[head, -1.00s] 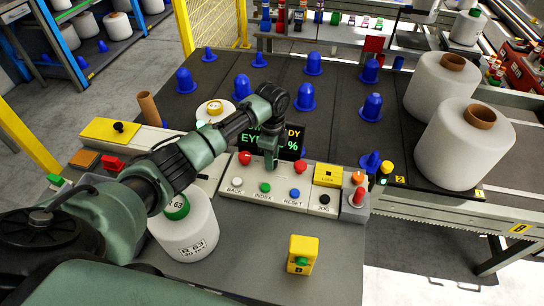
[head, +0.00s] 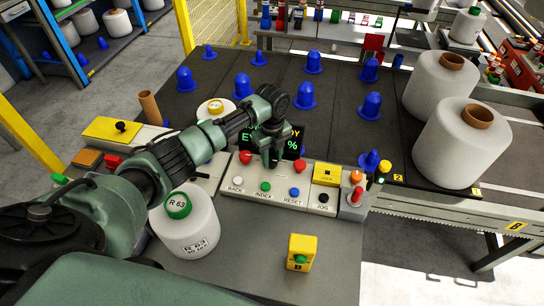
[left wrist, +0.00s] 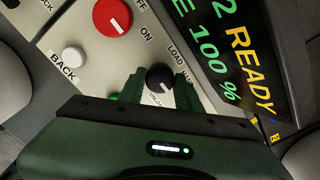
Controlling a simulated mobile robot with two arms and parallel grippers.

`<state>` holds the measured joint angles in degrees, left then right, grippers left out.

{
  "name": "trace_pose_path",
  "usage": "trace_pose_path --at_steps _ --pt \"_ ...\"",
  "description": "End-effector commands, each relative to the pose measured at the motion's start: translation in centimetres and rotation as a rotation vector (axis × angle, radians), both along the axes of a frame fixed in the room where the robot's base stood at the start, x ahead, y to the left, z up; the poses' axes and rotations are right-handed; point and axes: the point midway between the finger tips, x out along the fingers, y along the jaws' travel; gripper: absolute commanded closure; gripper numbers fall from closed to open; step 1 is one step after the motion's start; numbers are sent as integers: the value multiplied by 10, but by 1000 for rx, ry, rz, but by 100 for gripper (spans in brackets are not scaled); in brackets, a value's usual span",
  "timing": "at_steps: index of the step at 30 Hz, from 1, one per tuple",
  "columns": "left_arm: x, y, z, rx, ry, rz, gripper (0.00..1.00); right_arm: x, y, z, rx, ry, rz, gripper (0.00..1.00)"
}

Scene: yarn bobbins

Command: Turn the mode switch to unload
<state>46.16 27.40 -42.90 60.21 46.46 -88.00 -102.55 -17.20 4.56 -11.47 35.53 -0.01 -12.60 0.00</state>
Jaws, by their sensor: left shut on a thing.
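The mode switch (left wrist: 160,78) is a small black round knob on the pale control panel, with a short white mark at its lower edge in the left wrist view. The word LOAD is printed beside it; another label below it is partly covered. My left gripper (left wrist: 159,88) has its green fingers on both sides of the knob and is shut on it. In the head view my left gripper (head: 272,161) is down at the panel below the display and hides the knob. My right gripper is not in view.
The display (left wrist: 232,60) reads READY and 100 %, close beside the fingers. A red rotary switch (left wrist: 113,16) marked OFF and ON and the white BACK button (left wrist: 74,57) are near. A yellow box with a green button (head: 302,254) and a white bobbin (head: 187,232) stand in front.

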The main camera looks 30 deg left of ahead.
Motion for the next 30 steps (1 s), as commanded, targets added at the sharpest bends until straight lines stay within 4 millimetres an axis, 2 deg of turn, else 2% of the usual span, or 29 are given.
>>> trace_pose_path --at_steps 16,17,18,19,30 --pt "1 0 1 0 -2 -29 100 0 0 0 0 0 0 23" --pt "1 0 1 0 -2 -29 61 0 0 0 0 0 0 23" --pt "1 0 1 0 -2 -29 50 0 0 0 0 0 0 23" --pt "1 0 1 0 -2 -29 45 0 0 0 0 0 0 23" --pt "1 0 5 0 -2 -28 45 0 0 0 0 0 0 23"
